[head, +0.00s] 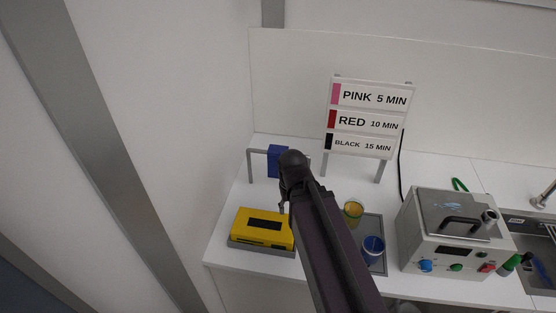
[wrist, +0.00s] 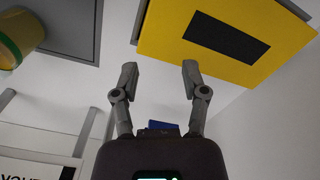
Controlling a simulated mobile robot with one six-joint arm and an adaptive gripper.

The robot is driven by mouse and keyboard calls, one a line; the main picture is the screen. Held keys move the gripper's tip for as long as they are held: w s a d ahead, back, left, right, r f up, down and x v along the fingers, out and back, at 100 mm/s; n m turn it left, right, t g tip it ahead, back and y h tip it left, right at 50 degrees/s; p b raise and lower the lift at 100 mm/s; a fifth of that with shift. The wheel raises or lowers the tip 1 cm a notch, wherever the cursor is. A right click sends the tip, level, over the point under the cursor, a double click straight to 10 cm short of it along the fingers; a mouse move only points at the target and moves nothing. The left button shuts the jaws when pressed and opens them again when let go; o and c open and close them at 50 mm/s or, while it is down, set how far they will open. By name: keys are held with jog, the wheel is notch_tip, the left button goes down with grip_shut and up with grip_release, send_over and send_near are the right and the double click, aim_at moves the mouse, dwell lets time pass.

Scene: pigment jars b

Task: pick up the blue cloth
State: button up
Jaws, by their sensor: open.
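My arm covers part of the rail's right side. In the wrist view, only a small piece of blue (wrist: 161,126) shows just beyond my gripper's body, apparently the cloth. My gripper (wrist: 160,76) is open, with nothing between its two fingers. In the head view, my arm hides most of it; a fingertip shows low in front of the cloth, apart from it.
A yellow box (head: 262,229) with a dark panel sits at the front left, close to my gripper. A tray (head: 375,226) holds a yellowish jar (head: 353,211) and a blue cup (head: 373,248). A time sign (head: 365,121) stands behind. A metal machine (head: 455,233) stands right.

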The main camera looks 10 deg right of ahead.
jog(key=shift+d, duration=0.2)
jog(key=o, duration=0.6)
jog(key=shift+d+r, duration=0.1)
jog(key=shift+w+d+r+m+p, duration=0.1)
jog(key=shift+w+r+m+p, duration=0.25)
jog(key=shift+w+m, duration=0.2)
jog(key=w+r+m+p, duration=0.8)
jog(key=w+m, duration=0.3)
notch_tip(320, 180, up, 7)
jog(key=m+p, duration=0.8)
jog(key=m, duration=0.3)
send_over(277, 149)
jog(key=shift+r+b, duration=0.1)
jog(key=shift+b, duration=0.2)
jog(key=shift+n, duration=0.25)
notch_tip(277, 149, down, 9)
jog(key=b, duration=0.8)
jog(key=shift+r+b, duration=0.15)
jog(key=shift+b, duration=0.15)
